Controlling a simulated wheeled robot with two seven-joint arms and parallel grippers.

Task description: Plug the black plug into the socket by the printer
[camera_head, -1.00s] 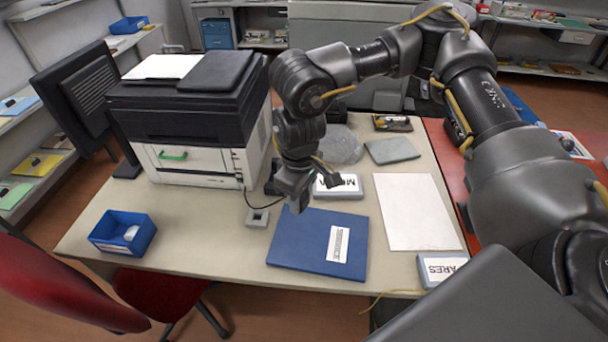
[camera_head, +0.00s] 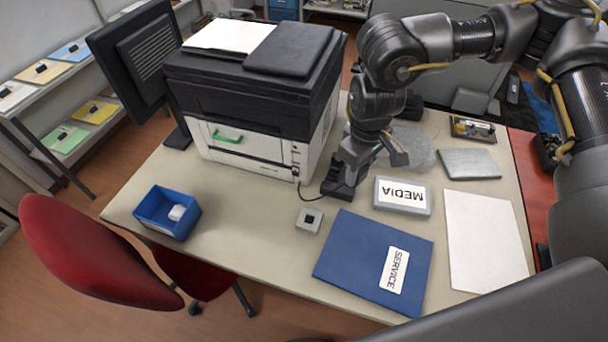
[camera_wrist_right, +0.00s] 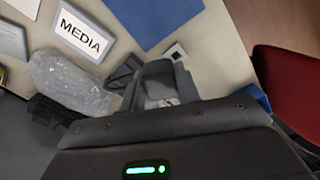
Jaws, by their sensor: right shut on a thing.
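The socket (camera_head: 309,220) is a small grey block with a dark square opening. It lies on the table in front of the printer (camera_head: 255,100); part of it shows in the right wrist view (camera_wrist_right: 177,50). My right gripper (camera_head: 346,178) is low beside the printer's front right corner, behind and right of the socket and apart from it. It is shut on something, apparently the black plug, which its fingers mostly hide. A thin black cable (camera_head: 312,198) runs from the printer's side toward it. The right wrist view shows the gripper (camera_wrist_right: 160,88) pointing at the table. My left gripper is out of view.
A blue folder (camera_head: 360,258) lies right of the socket. A MEDIA box (camera_head: 402,195), a clear bag (camera_head: 418,150) and a white sheet (camera_head: 485,240) are further right. A blue bin (camera_head: 150,215) stands at the left. Bare table surrounds the socket.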

